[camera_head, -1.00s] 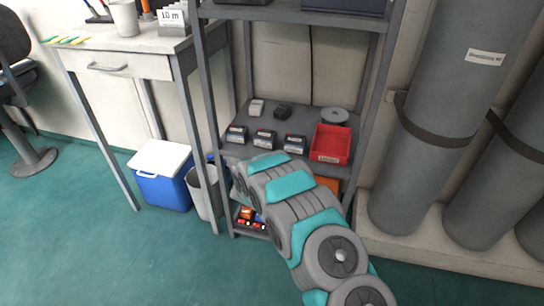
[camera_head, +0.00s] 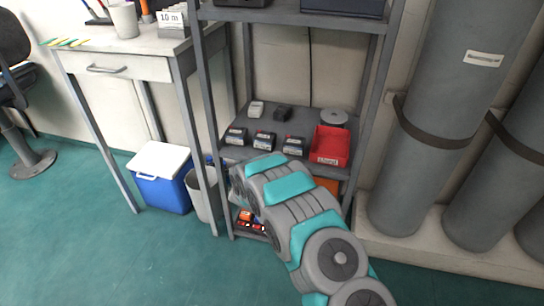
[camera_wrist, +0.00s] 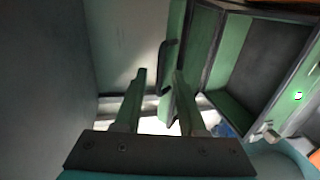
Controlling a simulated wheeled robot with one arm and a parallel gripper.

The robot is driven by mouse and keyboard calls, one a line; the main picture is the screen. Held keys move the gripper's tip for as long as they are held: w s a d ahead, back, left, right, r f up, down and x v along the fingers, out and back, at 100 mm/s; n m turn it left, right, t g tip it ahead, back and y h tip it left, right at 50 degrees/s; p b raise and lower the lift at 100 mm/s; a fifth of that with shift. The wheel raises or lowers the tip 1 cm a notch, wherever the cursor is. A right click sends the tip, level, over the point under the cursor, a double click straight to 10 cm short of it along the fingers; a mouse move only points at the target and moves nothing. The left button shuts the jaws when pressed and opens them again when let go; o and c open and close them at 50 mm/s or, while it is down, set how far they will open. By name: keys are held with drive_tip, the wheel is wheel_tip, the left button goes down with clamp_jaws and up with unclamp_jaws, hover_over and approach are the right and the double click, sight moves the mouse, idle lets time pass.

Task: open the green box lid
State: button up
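In the wrist view, my gripper (camera_wrist: 159,76) shows two fingers standing apart, with nothing clearly held between them. Just beyond and to the right of the fingers is a green box-like thing (camera_wrist: 238,110) with dark edges and a shadowed hollow inside. A thin green panel with a dark edge (camera_wrist: 176,55) stands upright close to the right fingertip. I cannot tell if it is the lid, or if it touches the finger. In the head view, my arm reaches into the lower part of the shelf rack, and my gripper and the green box are hidden there.
The grey rack (camera_head: 206,110) has posts close to my arm. Its middle shelf holds a red bin (camera_head: 330,146) and several small devices. A waste bin (camera_head: 204,195) and a blue cooler (camera_head: 162,178) stand left. Grey cylinders (camera_head: 432,120) stand right. The floor in front is clear.

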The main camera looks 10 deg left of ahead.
drive_tip(key=v, duration=0.7)
drive_tip(key=shift+r, duration=0.1)
